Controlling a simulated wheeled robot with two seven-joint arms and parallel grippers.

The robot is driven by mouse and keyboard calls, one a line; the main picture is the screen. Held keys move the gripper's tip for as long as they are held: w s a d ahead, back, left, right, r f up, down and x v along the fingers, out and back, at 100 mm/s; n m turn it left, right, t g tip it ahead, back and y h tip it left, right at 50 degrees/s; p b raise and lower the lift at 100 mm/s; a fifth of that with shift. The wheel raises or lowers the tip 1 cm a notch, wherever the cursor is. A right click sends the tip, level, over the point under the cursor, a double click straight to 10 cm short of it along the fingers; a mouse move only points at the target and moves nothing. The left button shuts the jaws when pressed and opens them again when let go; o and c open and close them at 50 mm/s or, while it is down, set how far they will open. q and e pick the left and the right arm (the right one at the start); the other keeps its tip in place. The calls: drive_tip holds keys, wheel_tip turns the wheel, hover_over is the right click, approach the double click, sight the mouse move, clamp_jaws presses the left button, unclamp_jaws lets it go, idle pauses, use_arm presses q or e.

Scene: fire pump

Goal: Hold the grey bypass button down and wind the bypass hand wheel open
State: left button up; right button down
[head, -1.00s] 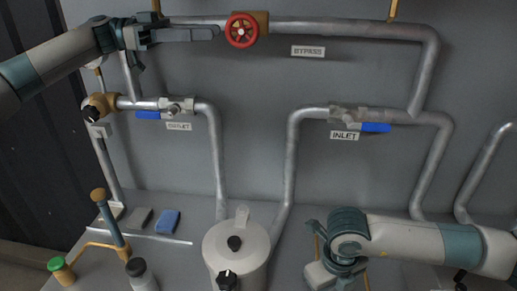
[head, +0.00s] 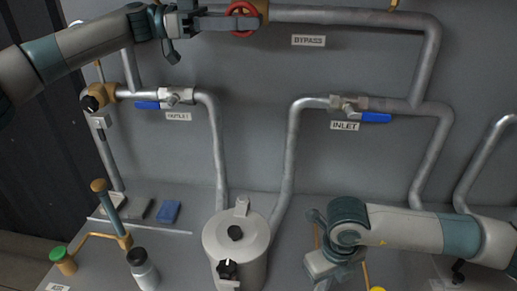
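The red bypass hand wheel (head: 242,9) sits on the upper pipe at the top of the head view, partly cut by the frame edge. My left gripper (head: 240,22) lies level across the front of the wheel, its fingertips overlapping it. I cannot tell whether its fingers grip the rim. My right gripper (head: 328,268) points down at the lower right, low over the bench, its fingertips hard to make out. I cannot identify the grey bypass button for certain; it may be hidden by the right arm or be the dark grey block (head: 142,208) at the left.
The BYPASS label (head: 309,41) is right of the wheel. Blue-handled valves stand at the OUTLET label (head: 179,116) and INLET label (head: 345,126). A grey pump canister (head: 237,250) stands between the arms. A blue block (head: 169,212) and a bottle (head: 143,270) are at left.

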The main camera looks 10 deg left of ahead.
use_arm(q)
drive_tip(key=shift+d, duration=1.35)
drive_tip(key=c, duration=0.8)
